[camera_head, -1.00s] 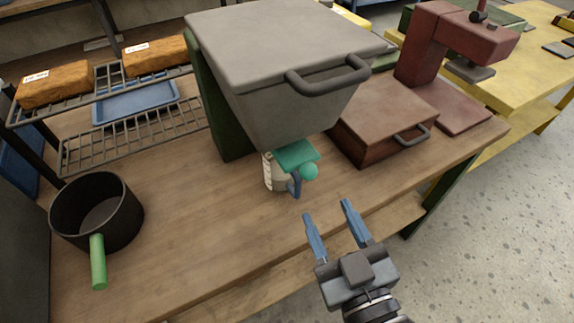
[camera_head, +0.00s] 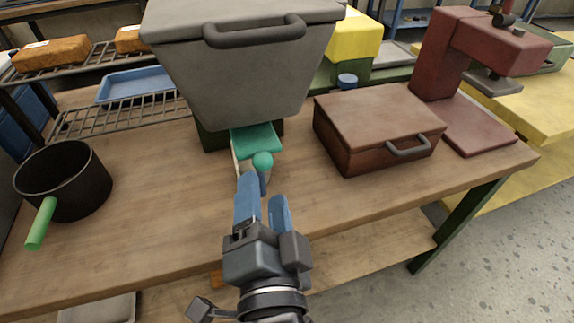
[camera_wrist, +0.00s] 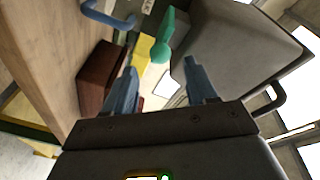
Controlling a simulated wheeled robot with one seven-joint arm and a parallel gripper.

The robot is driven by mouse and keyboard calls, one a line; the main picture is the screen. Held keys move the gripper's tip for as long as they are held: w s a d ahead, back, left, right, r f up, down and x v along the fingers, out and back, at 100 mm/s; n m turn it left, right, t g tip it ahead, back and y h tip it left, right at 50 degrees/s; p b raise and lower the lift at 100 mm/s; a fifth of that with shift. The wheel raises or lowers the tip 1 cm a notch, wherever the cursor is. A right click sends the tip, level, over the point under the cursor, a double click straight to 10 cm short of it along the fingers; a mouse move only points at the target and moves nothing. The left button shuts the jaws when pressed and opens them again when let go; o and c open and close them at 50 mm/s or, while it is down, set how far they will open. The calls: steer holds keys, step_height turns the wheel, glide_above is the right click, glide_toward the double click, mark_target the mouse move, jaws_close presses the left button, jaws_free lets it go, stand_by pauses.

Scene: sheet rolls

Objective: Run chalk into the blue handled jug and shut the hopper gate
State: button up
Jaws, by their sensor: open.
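A grey hopper (camera_head: 240,85) stands on the bench with a teal gate plate (camera_head: 256,137) under it. The gate's round teal knob (camera_head: 263,161) points toward me. The jug stands under the gate, mostly hidden behind my fingers; a bit of its blue handle (camera_head: 264,183) shows. The handle also shows at the top left of the wrist view (camera_wrist: 107,16). My gripper (camera_head: 262,189) is open and empty, close in front of the jug and knob. In the wrist view the knob (camera_wrist: 160,53) appears between the fingertips. I cannot see chalk or inside the jug.
A brown case (camera_head: 375,125) and a dark red press (camera_head: 470,110) stand to the right. A black pot (camera_head: 75,190) with a green handle is at the left. A wire rack (camera_head: 120,122) with a blue tray is behind. Bench space between pot and hopper is clear.

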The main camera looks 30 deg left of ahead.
mark_target(263, 170)
steer(key=p+x, duration=0.1)
steer(key=x, duration=0.6)
steer(key=shift+w+a, duration=0.15)
steer(key=shift+w, duration=0.1)
jaws_close()
stand_by(0.3)
